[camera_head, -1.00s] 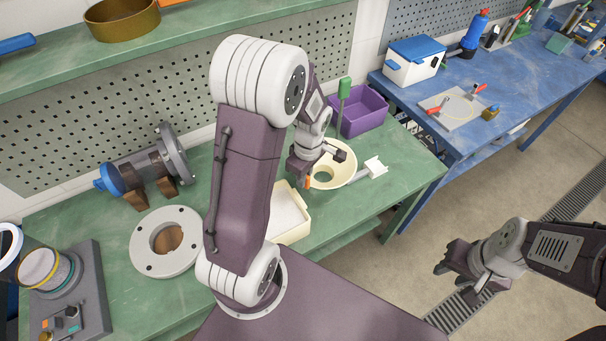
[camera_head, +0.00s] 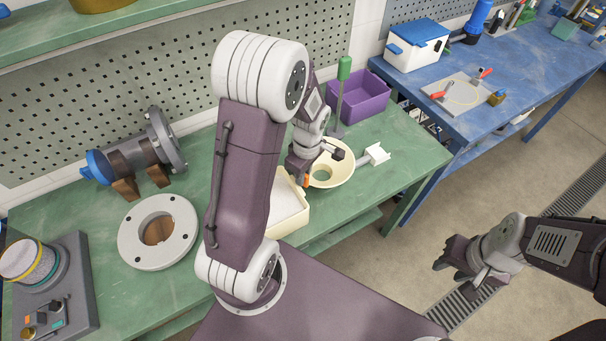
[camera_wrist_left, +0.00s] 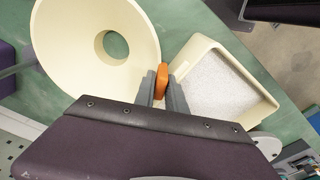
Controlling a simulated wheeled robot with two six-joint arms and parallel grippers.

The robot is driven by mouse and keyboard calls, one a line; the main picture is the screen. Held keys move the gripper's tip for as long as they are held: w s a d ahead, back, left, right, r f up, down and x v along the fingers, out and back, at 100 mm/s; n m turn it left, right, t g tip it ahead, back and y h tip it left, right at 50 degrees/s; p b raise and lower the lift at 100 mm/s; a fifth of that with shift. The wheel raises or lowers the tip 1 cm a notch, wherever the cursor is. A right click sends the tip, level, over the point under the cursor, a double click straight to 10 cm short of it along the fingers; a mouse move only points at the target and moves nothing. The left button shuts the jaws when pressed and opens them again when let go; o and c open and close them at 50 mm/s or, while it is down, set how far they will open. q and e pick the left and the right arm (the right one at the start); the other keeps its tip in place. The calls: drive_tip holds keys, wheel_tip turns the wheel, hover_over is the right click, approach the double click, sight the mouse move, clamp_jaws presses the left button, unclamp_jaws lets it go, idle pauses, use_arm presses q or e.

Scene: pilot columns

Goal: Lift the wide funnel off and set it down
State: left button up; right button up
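The wide funnel (camera_head: 342,171) is a cream cone with a round hole, over the green bench in the head view. It fills the upper left of the left wrist view (camera_wrist_left: 72,62). An orange tab (camera_wrist_left: 162,76) at its rim sits between the fingers of my left gripper (camera_wrist_left: 161,95), which look closed on it. In the head view my left gripper (camera_head: 307,178) is at the funnel's near-left rim. The height of the funnel above the bench is hard to tell. My right gripper (camera_head: 453,277) is empty, with fingers apart, over the floor at the right.
A cream tray (camera_head: 296,228) of white grains lies close beside the funnel. A white fitting (camera_head: 375,154), green-handled rod (camera_head: 344,68) and purple bin (camera_head: 372,97) are to its right and behind. A grey ring (camera_head: 140,256) and pump (camera_head: 140,160) stand left. Bare bench shows near the right edge (camera_head: 410,145).

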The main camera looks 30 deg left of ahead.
use_arm(q)
drive_tip(key=o, duration=0.3)
drive_tip(key=r, duration=0.9)
drive_tip(key=shift+d+p, duration=0.35)
drive_tip(key=shift+d, duration=0.05)
idle(0.3)
drive_tip(key=s+d+f+m, duration=0.1)
drive_tip(key=s+d+m, duration=0.1)
drive_tip(key=m, duration=0.3)
drive_tip(key=s+d+f+m, duration=0.1)
drive_tip(key=s+m, duration=0.2)
drive_tip(key=m, duration=0.2)
drive_tip(key=s+d+f+m+t+h, duration=0.1)
drive_tip(key=s+d+f+m, duration=0.1)
drive_tip(key=m, duration=0.4)
drive_tip(key=shift+s+d+f, duration=0.1)
drive_tip(key=shift+s+d, duration=0.2)
drive_tip(key=shift+s, duration=0.2)
